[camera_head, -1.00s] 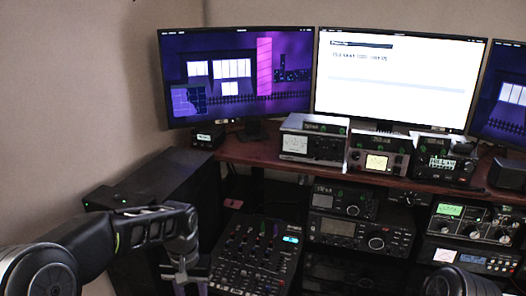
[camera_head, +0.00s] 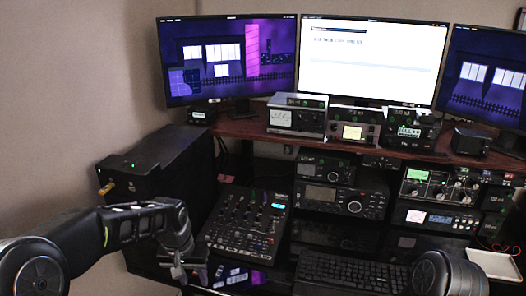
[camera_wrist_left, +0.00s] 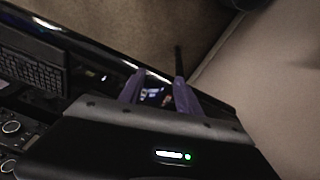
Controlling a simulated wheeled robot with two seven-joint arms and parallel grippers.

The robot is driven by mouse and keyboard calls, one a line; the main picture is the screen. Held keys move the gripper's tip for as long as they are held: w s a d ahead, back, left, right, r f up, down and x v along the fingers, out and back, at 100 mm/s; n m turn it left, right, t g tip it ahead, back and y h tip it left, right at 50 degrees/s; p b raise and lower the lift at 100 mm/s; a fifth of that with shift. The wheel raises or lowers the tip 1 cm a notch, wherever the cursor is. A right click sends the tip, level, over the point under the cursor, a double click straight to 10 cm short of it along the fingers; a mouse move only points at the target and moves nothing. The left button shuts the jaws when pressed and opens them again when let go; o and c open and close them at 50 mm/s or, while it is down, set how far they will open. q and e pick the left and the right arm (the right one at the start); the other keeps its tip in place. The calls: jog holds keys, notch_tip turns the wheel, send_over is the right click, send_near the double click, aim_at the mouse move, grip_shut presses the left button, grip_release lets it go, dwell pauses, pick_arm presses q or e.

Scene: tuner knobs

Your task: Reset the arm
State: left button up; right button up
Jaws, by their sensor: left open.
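My left arm reaches in from the lower left of the head view, with its forearm roughly level and its wrist bent down. My left gripper (camera_head: 183,272) hangs open in front of the black cabinet, to the left of the mixer (camera_head: 247,222). No object shows between its fingers, and it looks apart from the mixer. The left wrist view shows dark purplish finger shapes near its middle. Of my right arm, only a rounded part shows at the lower right of the head view; its gripper is out of view.
Radios with knobs (camera_head: 341,197) (camera_head: 440,187) fill the rack below the wooden shelf (camera_head: 240,128). A keyboard (camera_head: 350,272) lies at the front, with a white tray (camera_head: 495,264) to its right. The black cabinet (camera_head: 150,165) stands close behind my left arm. Monitors (camera_head: 365,60) stand at the back.

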pick_arm(q)
jog(key=s+d+f+t+h, duration=0.1)
jog(key=s+d+f, duration=0.25)
jog(key=f, duration=0.45)
jog(key=s+d+f+t+h, duration=0.1)
jog(key=s+d+f+h, duration=0.15)
jog(key=d+f, duration=0.35)
jog(key=s+f+g, duration=0.1)
jog(key=s+f, duration=0.3)
jog(key=s, duration=0.3)
jog(key=s+d+f+n+g, duration=0.1)
jog(key=s+f, duration=0.4)
jog(key=s, duration=0.3)
jog(key=s+f+n+g, duration=0.1)
jog(key=s+f, duration=0.3)
jog(key=s, duration=0.3)
jog(key=shift+s+d+f, duration=0.15)
jog(key=shift+s+f, duration=0.05)
jog(key=shift+s, duration=0.15)
